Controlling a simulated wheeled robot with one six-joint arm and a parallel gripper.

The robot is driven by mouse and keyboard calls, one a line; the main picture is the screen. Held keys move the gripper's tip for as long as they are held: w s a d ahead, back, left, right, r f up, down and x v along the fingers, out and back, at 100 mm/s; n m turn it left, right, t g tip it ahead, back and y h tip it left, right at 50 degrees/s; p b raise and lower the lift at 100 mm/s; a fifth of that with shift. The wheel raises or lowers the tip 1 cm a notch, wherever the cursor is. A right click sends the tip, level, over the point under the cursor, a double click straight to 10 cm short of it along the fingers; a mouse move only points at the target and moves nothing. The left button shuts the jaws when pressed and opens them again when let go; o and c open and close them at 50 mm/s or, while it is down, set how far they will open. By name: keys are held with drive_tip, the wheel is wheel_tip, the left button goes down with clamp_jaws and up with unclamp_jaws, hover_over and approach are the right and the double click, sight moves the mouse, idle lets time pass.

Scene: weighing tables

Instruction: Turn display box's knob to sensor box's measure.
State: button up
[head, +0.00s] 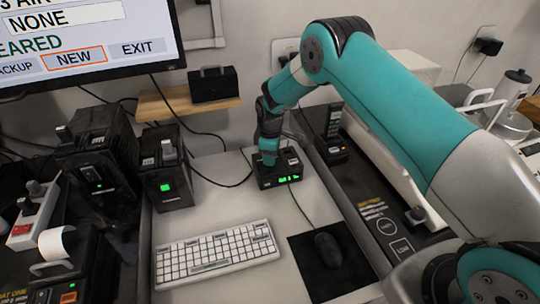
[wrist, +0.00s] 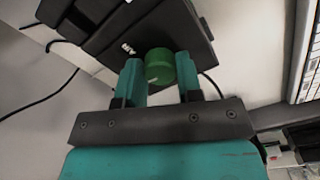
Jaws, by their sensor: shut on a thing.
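The display box (head: 280,180) is a small black box with lit green digits on its front, too small to read surely. It stands on the pale table behind the keyboard. Its round green knob (wrist: 160,67) shows in the wrist view, between the two teal fingers of my gripper (wrist: 160,78). My gripper (head: 268,155) is shut on the knob, above the box in the head view, where the arm hides the knob. A black box with a green square light (head: 166,187) stands to the left; I cannot tell whether it is the sensor box.
A white keyboard (head: 217,253) lies in front, with a mouse (head: 327,249) on a dark pad to the right. A monitor (head: 85,42) hangs at upper left. Dark devices crowd the left side. Cables run across the table near the display box.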

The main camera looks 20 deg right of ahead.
drive_tip(key=m+b, duration=0.3)
drive_tip(key=m, duration=0.2)
drive_tip(key=shift+f, duration=0.1)
drive_tip(key=m+b, duration=0.2)
drive_tip(key=m, duration=0.4)
drive_tip(key=shift+m, duration=0.5)
drive_tip(key=o, duration=0.9)
drive_tip(key=shift+o, duration=0.2)
wheel_tip(320, 180, up, 18)
drive_tip(key=b, duration=0.2)
drive_tip(key=shift+f, duration=0.15)
